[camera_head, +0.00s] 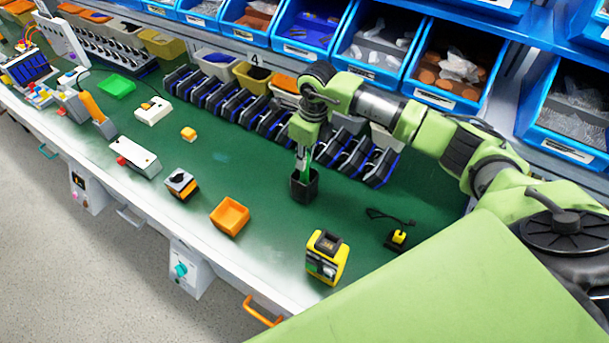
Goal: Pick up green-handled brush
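A black square cup (304,187) stands on the green worktop, right of the middle. A thin bright green piece, which looks like the handle of the green-handled brush (309,157), rises from the cup. The rest of the brush is hidden inside the cup. My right gripper (302,160) points straight down just above the cup, with its fingers at the green handle. The fingers are too small and overlapped to tell whether they are closed on it. My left gripper is not in view.
A row of black and blue holders (235,105) lies behind the cup. An orange tray (230,216), a yellow-black device (327,257) and a small yellow-black item (398,238) lie nearer the front. Blue bins (378,42) line the back. Open worktop lies left of the cup.

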